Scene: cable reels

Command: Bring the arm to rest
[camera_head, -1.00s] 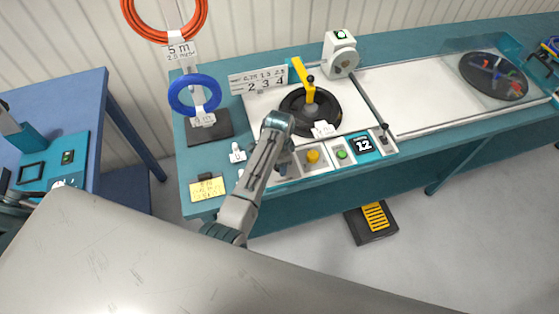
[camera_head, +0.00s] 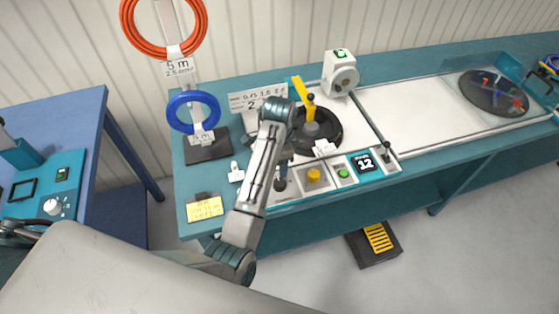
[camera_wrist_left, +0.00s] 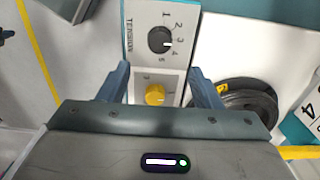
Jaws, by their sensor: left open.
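My left arm rises from the bottom of the head view, bends at an elbow above the bench, and drops to the left gripper (camera_head: 282,180). That gripper is mostly hidden behind the forearm there. In the left wrist view its two blue-grey fingers (camera_wrist_left: 161,78) are spread apart with nothing between them. They point toward the control panel, with the yellow knob (camera_wrist_left: 155,95) seen between them and the black tension dial (camera_wrist_left: 161,40) beyond. Whether the fingers touch the panel cannot be told. No right gripper shows.
The teal bench (camera_head: 300,213) carries a black reel (camera_head: 322,138) with a yellow arm (camera_head: 303,98), a green button (camera_head: 343,173) and a 12 display (camera_head: 364,163). Blue (camera_head: 193,112) and orange (camera_head: 165,50) cable coils hang at left. A blue table (camera_head: 75,100) stands further left.

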